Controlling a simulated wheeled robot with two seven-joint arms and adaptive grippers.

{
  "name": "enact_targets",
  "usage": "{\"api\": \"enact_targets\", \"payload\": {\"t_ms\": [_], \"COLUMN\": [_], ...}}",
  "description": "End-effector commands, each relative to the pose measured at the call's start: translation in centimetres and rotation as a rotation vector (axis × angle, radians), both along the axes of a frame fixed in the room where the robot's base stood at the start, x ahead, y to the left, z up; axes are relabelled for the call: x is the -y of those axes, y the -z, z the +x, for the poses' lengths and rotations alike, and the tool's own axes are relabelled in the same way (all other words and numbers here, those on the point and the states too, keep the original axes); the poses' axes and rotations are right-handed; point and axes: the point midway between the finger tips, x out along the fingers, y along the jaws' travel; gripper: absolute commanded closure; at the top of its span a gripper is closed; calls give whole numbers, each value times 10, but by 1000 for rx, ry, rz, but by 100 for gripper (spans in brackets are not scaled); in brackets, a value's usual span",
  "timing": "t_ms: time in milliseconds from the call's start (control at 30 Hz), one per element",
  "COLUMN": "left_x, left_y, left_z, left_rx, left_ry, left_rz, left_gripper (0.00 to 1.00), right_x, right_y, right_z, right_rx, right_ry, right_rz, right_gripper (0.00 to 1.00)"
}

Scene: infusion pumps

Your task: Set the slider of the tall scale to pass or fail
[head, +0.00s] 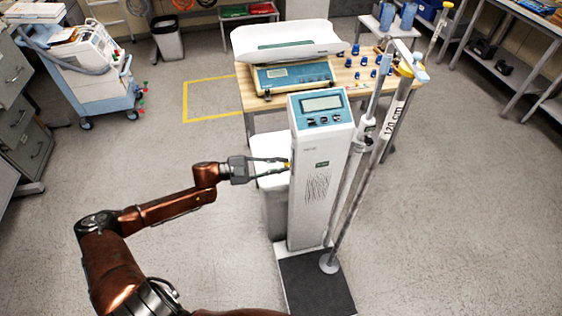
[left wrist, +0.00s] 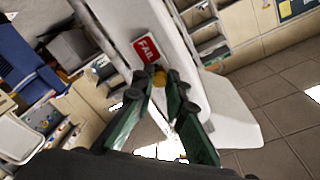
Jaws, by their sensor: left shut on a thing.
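The tall scale (head: 318,185) is a white column with a display (head: 321,104) on top and a dark foot plate (head: 315,285). My left gripper (head: 287,164) reaches from the left to the column's left side. In the left wrist view, my left gripper's fingertips (left wrist: 158,79) are closed around a small orange-yellow slider knob (left wrist: 159,71) on that side. A red FAIL label (left wrist: 146,50) shows right beside the knob. No PASS label shows; the fingers and column may hide it. My right gripper is in neither view.
A height rod (head: 385,135) marked 120 cm stands right of the column. A blue-and-white cart (head: 100,90) stands back left. The floor left of the scale is mostly clear.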

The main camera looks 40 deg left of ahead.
Motion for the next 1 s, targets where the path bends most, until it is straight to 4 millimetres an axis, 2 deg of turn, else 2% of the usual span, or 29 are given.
{"api": "enact_targets", "payload": {"t_ms": [33, 100, 400, 433, 667, 1000], "left_x": [0, 0, 0, 0, 1, -2], "left_y": [11, 18, 21, 21, 20, 19], "left_z": [0, 0, 0, 0, 0, -3], "left_rx": [-4, -4, -6, -7, -5, -4], "left_ry": [-2, -2, -1, -1, 0, -1], "left_rz": [-3, -1, 2, 2, 1, 1], "left_gripper": [100, 100, 100, 86, 70, 69], "right_x": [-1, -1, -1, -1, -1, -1], "right_y": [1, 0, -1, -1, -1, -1], "right_z": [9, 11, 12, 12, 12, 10], "right_rx": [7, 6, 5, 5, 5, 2], "right_ry": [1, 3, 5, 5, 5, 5], "right_rz": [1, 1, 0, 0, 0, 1], "right_gripper": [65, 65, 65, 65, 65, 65]}}
